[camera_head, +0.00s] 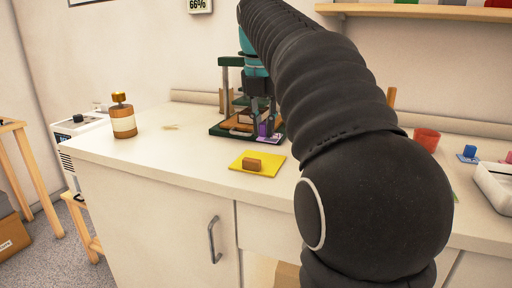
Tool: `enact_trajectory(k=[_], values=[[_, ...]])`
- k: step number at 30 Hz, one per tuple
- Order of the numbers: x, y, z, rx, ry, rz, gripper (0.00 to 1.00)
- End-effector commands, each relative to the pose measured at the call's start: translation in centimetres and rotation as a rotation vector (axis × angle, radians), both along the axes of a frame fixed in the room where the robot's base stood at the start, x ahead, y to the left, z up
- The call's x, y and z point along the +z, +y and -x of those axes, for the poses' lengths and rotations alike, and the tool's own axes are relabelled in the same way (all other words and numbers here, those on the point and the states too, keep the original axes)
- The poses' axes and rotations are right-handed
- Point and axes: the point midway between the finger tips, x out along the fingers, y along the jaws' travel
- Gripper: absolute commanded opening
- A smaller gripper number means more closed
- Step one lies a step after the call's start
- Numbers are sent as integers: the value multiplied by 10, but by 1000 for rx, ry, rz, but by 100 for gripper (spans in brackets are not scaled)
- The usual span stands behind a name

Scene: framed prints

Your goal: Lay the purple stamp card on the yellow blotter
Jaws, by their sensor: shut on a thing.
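The purple stamp card (263,130), a small upright purple block with a paler flat part beside its foot, is at the right front of a green-framed press on the counter. My gripper (267,122) reaches down from the teal wrist and is shut on it. The fingertips are small and partly hidden, and I cannot tell whether the card touches the green base. The yellow blotter (240,165) lies flat on the counter in front, nearer the edge. A small brown block (252,164) sits on the blotter.
The green press (224,92) stands close around my gripper. A brown bottle (123,118) stands at left. The counter left of the blotter is clear.

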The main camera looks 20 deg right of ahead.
Motion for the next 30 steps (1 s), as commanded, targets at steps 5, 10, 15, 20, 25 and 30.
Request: enact_trajectory(k=[5, 10, 15, 20, 25, 30], values=[[-11, 13, -14, 1, -1, 1, 0], [-24, 15, -15, 0, 1, 1, 0], [-47, 15, -15, 0, 1, 1, 0], [-53, 15, -15, 0, -2, 1, 0], [-53, 15, -15, 0, -2, 1, 0], [-56, 15, -15, 0, -1, 1, 19]])
